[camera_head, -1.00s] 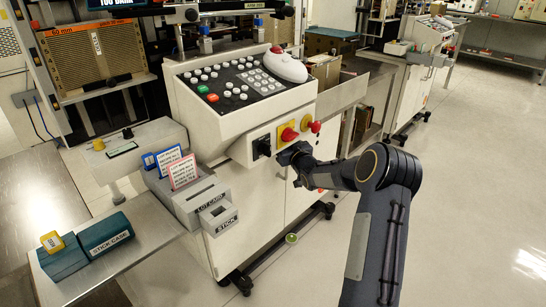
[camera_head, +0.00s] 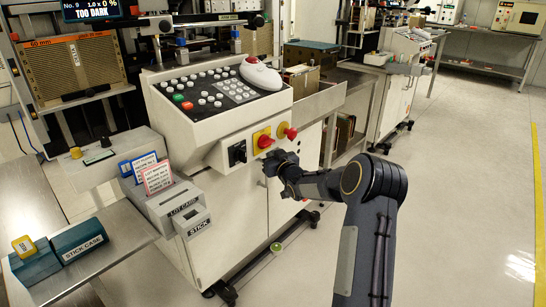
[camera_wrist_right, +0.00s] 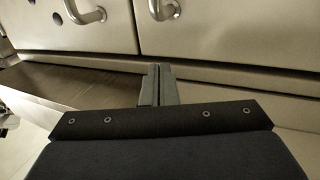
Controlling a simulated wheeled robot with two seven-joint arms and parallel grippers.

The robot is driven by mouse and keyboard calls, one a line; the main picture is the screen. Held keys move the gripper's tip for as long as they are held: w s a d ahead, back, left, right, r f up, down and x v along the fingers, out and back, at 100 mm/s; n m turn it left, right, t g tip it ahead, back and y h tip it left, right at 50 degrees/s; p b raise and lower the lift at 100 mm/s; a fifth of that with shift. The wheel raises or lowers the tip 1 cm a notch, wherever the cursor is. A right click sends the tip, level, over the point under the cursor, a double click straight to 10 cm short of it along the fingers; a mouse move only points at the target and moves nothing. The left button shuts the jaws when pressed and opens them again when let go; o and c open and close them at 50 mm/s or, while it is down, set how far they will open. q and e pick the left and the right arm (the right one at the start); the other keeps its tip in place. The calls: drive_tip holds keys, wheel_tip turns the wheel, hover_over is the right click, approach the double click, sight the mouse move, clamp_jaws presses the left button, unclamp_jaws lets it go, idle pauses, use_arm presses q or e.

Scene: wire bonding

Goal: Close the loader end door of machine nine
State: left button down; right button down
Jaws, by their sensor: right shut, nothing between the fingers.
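Machine nine (camera_head: 215,125), marked "No. 9" on its display (camera_head: 93,10), stands at centre left. Its lower cabinet has cream front doors (camera_head: 232,232), partly hidden by my right arm. In the right wrist view a left door panel (camera_wrist_right: 50,30) has a curved metal handle (camera_wrist_right: 86,13), and a right panel (camera_wrist_right: 230,30) has another handle (camera_wrist_right: 163,9). I cannot tell which is the loader end door, or whether either is ajar. My right gripper (camera_head: 273,163) is just below the red knobs, its fingers (camera_wrist_right: 157,70) shut and empty, below and apart from the handles. My left gripper is out of view.
The console has a yellow-backed red knob (camera_head: 264,141) and another red knob (camera_head: 291,133). A lot card box (camera_head: 180,205) and stick case (camera_head: 82,245) are at the left. A metal bench (camera_head: 490,52) stands at the back. The floor at the right is clear.

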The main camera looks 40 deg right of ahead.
drive_tip(key=s+d+p, duration=0.2)
drive_tip(key=s, duration=0.8)
drive_tip(key=shift+d+p, duration=0.15)
drive_tip(key=shift+p, duration=0.15)
